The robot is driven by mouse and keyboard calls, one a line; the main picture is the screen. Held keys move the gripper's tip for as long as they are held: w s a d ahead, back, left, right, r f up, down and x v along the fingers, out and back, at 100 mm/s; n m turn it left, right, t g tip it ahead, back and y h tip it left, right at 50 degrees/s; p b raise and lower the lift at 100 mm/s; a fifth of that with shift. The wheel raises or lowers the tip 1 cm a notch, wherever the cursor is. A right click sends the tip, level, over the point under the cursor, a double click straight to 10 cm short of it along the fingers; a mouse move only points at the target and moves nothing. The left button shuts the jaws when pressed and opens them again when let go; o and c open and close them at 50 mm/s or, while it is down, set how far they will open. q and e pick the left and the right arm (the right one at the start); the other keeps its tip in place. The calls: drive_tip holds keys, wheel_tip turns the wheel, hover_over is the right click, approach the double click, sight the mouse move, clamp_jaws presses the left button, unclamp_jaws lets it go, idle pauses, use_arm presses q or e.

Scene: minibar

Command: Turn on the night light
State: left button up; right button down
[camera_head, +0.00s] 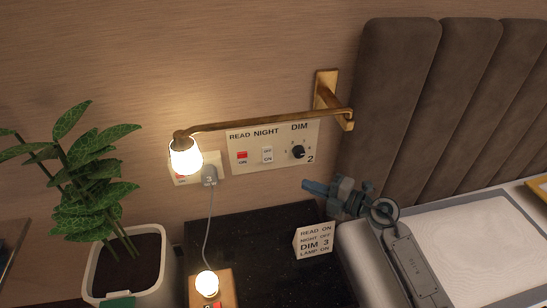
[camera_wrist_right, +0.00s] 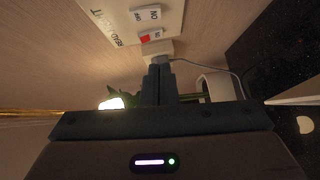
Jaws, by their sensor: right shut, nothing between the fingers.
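The cream wall panel (camera_head: 274,171) carries three controls. Under NIGHT is a white rocker switch (camera_head: 267,154) with OFF above and ON below; it also shows, upside down, in the right wrist view (camera_wrist_right: 145,15). Under READ is a switch showing red (camera_head: 242,157), and under DIM a black knob (camera_head: 298,152) with a 2 beside it. No separate lamp marked as the night light can be made out. My right gripper (camera_head: 307,186) is shut and empty, below and right of the panel, apart from the switches. Its shut fingers show in the wrist view (camera_wrist_right: 160,82). My left gripper is not in view.
A card (camera_head: 314,242) reads READ ON, NIGHT OFF, DIM 3, LAMP ON. A small lit lamp (camera_head: 207,284) and potted plant (camera_head: 127,265) stand left. A padded headboard (camera_head: 390,95) is right.

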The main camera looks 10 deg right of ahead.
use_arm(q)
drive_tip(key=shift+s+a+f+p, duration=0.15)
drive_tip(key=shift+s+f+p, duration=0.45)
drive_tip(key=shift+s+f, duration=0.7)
use_arm(e)
approach(266, 162)
drive_tip(key=shift+x, duration=3.05)
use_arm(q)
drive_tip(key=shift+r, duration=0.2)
use_arm(e)
drive_tip(key=shift+s+a+r, duration=0.1)
drive_tip(key=shift+r, duration=0.15)
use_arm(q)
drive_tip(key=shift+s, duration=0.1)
use_arm(e)
drive_tip(key=shift+w+f, duration=0.1)
drive_tip(key=shift+w, duration=0.15)
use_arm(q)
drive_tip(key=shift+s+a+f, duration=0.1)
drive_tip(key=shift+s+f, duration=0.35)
use_arm(e)
drive_tip(key=shift+s, duration=0.1)
